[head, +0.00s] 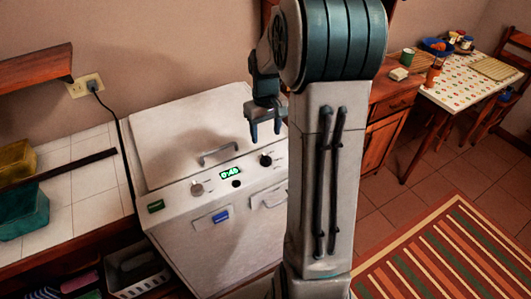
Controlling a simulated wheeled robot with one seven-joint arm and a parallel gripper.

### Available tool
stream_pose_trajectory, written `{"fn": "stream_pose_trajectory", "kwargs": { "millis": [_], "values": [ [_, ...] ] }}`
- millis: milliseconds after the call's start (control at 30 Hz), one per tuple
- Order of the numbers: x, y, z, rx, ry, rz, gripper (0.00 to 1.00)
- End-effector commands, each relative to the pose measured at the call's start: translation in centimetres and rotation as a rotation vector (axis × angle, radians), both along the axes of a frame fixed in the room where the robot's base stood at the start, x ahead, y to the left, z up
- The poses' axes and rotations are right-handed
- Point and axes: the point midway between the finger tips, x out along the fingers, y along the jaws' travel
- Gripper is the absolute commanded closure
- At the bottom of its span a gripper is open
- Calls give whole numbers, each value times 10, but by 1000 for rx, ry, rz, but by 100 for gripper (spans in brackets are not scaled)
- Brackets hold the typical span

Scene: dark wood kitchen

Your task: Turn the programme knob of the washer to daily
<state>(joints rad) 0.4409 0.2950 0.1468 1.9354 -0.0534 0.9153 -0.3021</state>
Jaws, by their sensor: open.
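The washer (170,225) is a white top-lidded machine against the wall, its lid shut with a grey handle (219,153) on it. On its sloping front panel are a light knob (197,189), a green lit display (230,174) reading about 0:49, a small dark round button (236,184) and a black knob (266,160). I cannot read any programme labels. My gripper (265,133) points down, open and empty, above the right part of the washer near the black knob, apart from it in the picture. My arm hides the washer's right end.
A tiled counter (90,180) with a teal box (22,212) stands left of the washer. A wooden shelf (35,68) juts from the wall. A wooden cabinet (378,130) and a set table (455,80) stand right, beyond a striped rug (450,250).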

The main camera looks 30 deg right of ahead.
Motion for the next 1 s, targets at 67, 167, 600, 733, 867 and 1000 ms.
{"fn": "stream_pose_trajectory", "kwargs": {
  "millis": [67, 167, 600, 733, 867, 1000],
  "values": [
    [-1, 0, -18, 2, 6, 1, 44],
    [-1, 0, -40, 2, 5, 0, 44],
    [-1, 0, -97, 0, 1, 0, 44],
    [0, 0, -100, -1, -1, 0, 44],
    [0, 0, -100, -1, -1, 0, 44],
    [0, 0, -100, -1, -1, 0, 63]
  ]
}}
